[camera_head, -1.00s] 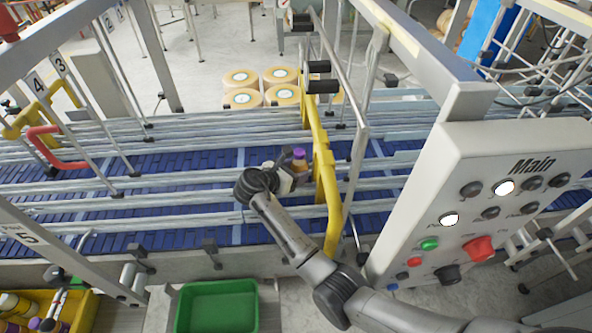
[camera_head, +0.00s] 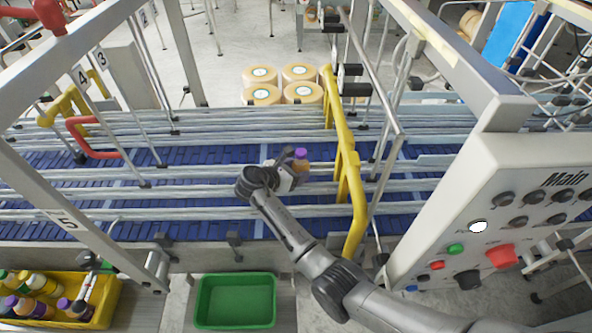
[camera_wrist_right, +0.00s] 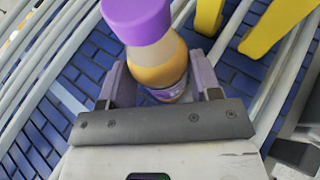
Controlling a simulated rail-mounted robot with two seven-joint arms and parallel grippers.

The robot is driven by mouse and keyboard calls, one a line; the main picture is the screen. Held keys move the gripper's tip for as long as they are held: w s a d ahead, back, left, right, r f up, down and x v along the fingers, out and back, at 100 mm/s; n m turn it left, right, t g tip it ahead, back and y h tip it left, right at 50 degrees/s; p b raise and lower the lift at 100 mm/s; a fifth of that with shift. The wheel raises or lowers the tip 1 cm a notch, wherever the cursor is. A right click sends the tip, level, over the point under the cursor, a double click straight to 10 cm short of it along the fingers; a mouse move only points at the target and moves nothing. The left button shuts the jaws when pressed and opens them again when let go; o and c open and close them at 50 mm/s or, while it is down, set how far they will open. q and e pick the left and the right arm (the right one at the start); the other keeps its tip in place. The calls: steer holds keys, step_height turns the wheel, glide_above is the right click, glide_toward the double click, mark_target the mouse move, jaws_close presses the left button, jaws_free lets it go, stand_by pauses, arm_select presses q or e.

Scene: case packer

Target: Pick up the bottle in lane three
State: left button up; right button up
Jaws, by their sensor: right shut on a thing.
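A bottle with a purple cap and amber contents (camera_head: 300,159) stands on the blue conveyor (camera_head: 215,158) between metal guide rails. My right gripper (camera_head: 290,177) is at the bottle, reaching in from the front right. In the right wrist view the bottle (camera_wrist_right: 150,50) stands between the two fingers of my right gripper (camera_wrist_right: 157,88), which are shut on its lower body. The bottle's base is hidden behind the gripper, so I cannot tell if it touches the belt. Signs reading 3 (camera_head: 101,57) and 4 (camera_head: 82,75) hang at the left. My left gripper is not in view.
A yellow bar (camera_head: 347,165) stands close to the right of the bottle. A grey control panel (camera_head: 490,210) fills the right side. A green bin (camera_head: 236,300) and a yellow crate (camera_head: 98,316) with several bottles sit in front of the conveyor.

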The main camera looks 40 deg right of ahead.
steer(key=o, duration=1.2)
steer(key=shift+c, duration=0.2)
steer(key=b+v, duration=0.3)
steer(key=v, duration=1.1)
steer(key=shift+d, duration=0.15)
